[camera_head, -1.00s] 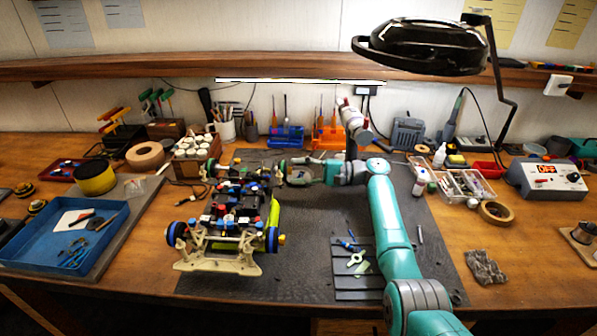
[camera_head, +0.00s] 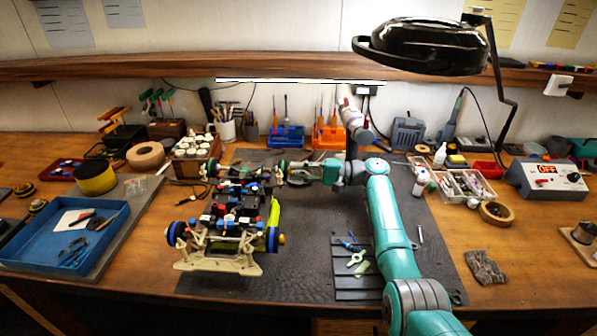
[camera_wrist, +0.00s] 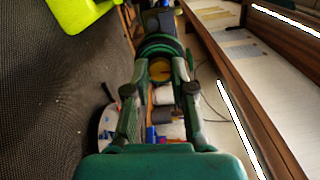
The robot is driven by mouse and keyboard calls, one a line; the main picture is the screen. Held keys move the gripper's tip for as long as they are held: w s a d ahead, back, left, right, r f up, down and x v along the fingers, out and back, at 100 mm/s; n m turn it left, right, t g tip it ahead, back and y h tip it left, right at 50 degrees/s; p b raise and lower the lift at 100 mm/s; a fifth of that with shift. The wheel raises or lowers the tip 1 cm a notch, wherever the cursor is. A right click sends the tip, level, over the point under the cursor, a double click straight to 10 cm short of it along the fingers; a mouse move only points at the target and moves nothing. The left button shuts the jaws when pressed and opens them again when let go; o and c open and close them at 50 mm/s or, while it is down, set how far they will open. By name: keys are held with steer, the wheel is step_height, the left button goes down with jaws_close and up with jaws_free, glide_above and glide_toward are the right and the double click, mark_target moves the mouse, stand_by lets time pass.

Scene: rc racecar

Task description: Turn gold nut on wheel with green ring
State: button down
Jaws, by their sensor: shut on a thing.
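The RC racecar chassis (camera_head: 238,215) stands on the dark mat with several wheels on its sides. The wheel with the green ring (camera_wrist: 158,46) is straight ahead in the wrist view, at the chassis's far right corner in the head view. The gold nut (camera_wrist: 160,70) shows at that wheel's centre, between my fingers. My gripper (camera_wrist: 161,80) is shut on the nut, with one finger on each side of it. In the head view my gripper (camera_head: 287,171) reaches leftward to the wheel, and its fingertips are too small to make out.
A yellow-green body part (camera_head: 273,215) lies along the chassis's right side and also shows at the wrist view's top left. Tool holders (camera_head: 328,137) and bottles stand behind my arm. A slotted dark tray (camera_head: 350,285) lies in front. The mat's middle is mostly clear.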

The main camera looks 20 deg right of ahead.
steer(key=shift+n, duration=1.1)
steer(key=c, duration=1)
jaws_free()
steer(key=shift+o, duration=0.2)
steer(key=shift+d, duration=0.1)
steer(key=v, duration=1.1)
steer(key=shift+s+d, duration=0.2)
steer(key=shift+d, duration=0.15)
steer(key=shift+f, duration=0.1)
